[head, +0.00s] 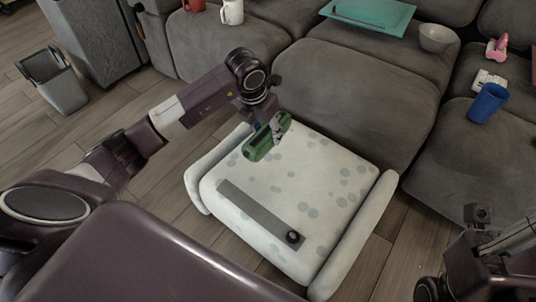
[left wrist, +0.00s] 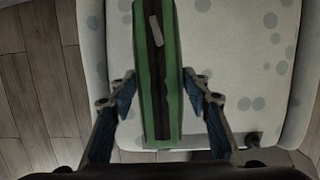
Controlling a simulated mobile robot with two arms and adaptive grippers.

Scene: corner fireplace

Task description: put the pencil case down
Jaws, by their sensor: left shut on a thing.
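The pencil case (head: 259,148) is green with a dark strip along its middle. My left gripper (head: 279,125) is shut on it, over the back left part of a pale spotted seat (head: 325,180). In the left wrist view the pencil case (left wrist: 158,75) sits lengthwise between the two fingers, with a light tag on its dark strip. The frames do not clearly show whether its underside touches the seat. My right arm shows only in part at the lower right of the head view; its gripper's state cannot be made out.
A grey strip with a dark round knob (head: 293,237) lies across the seat's front. The rest of the seat top is clear. Behind is a grey sofa (head: 355,95) with a teal tray (head: 368,12), bowl (head: 438,38) and blue cup (head: 487,103). A bin (head: 58,85) stands left.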

